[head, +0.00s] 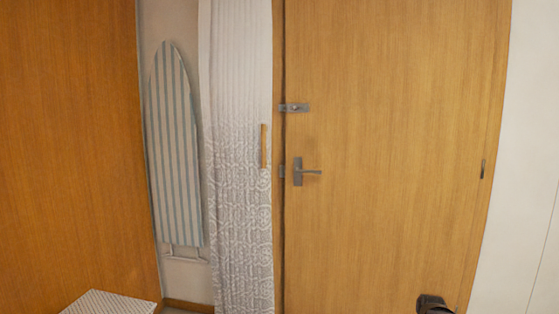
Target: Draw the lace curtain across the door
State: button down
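The white lace curtain (238,215) hangs gathered in a narrow upright bunch at the left side of the door. A slim wooden handle (264,146) stands upright at the curtain's right edge. The wooden door (395,130) looks shut and is uncovered. Its lever handle (303,172) and a latch (294,107) are near its left edge. A dark part at the lower right (434,303), in front of the door, looks like the top of my gripper. It is cut off by the picture's bottom edge, and its fingers cannot be made out. It is well apart from the curtain.
A striped ironing board (174,145) leans upright against the wall left of the curtain. A wooden panel (65,130) fills the far left. A white patterned box or stool top (110,303) is at the lower left. The space before the door looks clear.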

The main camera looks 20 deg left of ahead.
aim_at(266, 103)
jog(key=u, duration=1.25)
